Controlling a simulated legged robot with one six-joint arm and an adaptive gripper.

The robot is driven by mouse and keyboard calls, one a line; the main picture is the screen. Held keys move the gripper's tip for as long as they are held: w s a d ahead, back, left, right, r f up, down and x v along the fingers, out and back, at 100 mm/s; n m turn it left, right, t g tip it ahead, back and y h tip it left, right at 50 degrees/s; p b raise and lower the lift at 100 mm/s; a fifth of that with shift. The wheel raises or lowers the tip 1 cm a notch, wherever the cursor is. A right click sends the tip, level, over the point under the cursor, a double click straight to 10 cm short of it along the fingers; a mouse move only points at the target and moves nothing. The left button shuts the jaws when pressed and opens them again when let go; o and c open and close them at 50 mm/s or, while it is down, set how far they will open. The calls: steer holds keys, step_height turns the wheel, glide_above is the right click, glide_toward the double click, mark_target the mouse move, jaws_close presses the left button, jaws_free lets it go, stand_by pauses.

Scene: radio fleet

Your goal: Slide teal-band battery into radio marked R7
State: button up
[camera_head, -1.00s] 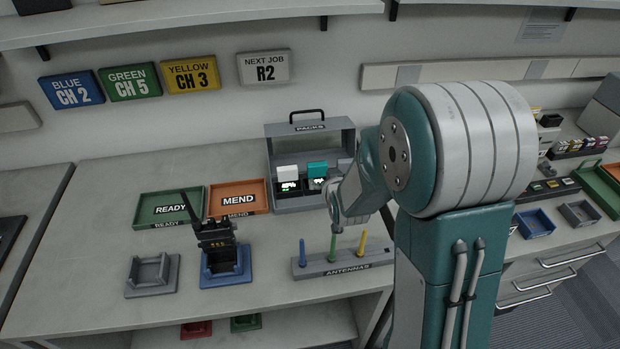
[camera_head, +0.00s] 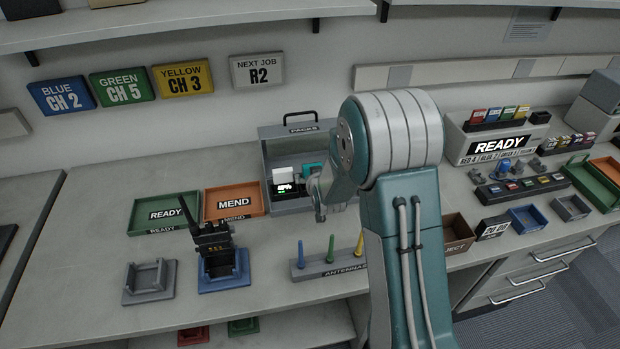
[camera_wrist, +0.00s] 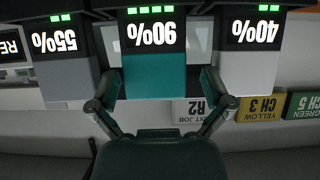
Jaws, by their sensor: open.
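The teal-band battery (camera_wrist: 155,72) reads 90% and fills the middle of the wrist view, which is upside down. In the head view only its top (camera_head: 311,170) shows in the PACKS case (camera_head: 290,132), behind my arm. My gripper (camera_wrist: 157,82) is open, with one finger at each side of the teal battery; contact is unclear. A black radio (camera_head: 214,242) with an antenna stands in a blue cradle (camera_head: 224,282). Its marking is too small to read, and the wall sign (camera_head: 257,70) says NEXT JOB R2.
A grey 55% battery (camera_wrist: 62,75) and a white 40% battery (camera_wrist: 248,72) stand close on either side. The ANTENNAS block (camera_head: 330,268) with upright rods lies in front of the case. An empty grey cradle (camera_head: 150,282) and READY (camera_head: 163,214) and MEND (camera_head: 235,202) trays are left.

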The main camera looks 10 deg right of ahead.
steer(key=shift+w+d+f, duration=0.2)
steer(key=shift+w+d, duration=0.1)
steer(key=shift+d, duration=0.05)
steer(key=shift+a, duration=0.1)
steer(key=shift+a, duration=0.25)
steer(key=shift+d, duration=0.1)
steer(key=c, duration=0.9)
